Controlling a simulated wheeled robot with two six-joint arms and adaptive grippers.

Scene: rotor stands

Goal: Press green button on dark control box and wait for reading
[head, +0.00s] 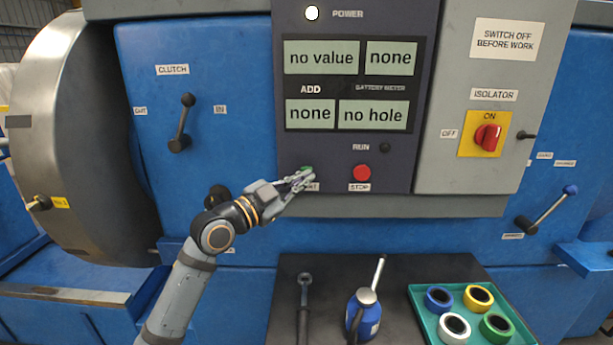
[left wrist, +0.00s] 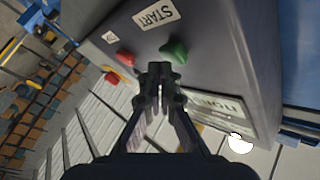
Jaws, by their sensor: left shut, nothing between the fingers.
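The dark control box (head: 330,150) is fixed to the front of the blue machine. Its green button (head: 306,168) sits above the START label, partly hidden by my left gripper (head: 302,180). In the left wrist view the green button (left wrist: 174,50) is just past the tips of my left gripper (left wrist: 160,74). The gripper is shut and empty; I cannot tell whether it touches the button. The display (head: 346,85) reads "no value", "none", "none" and "no hole". The white POWER lamp (head: 312,13) looks lit and the RUN lamp (head: 385,147) is dark. My right gripper is not in view.
A red STOP button (head: 362,173) is right of the green one. A red isolator switch (head: 488,137) points to ON. A clutch lever (head: 182,122) is at the left. Below, a dark bench holds a blue oil can (head: 363,317), a wrench (head: 304,300) and a green tray (head: 425,318) of coloured rings.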

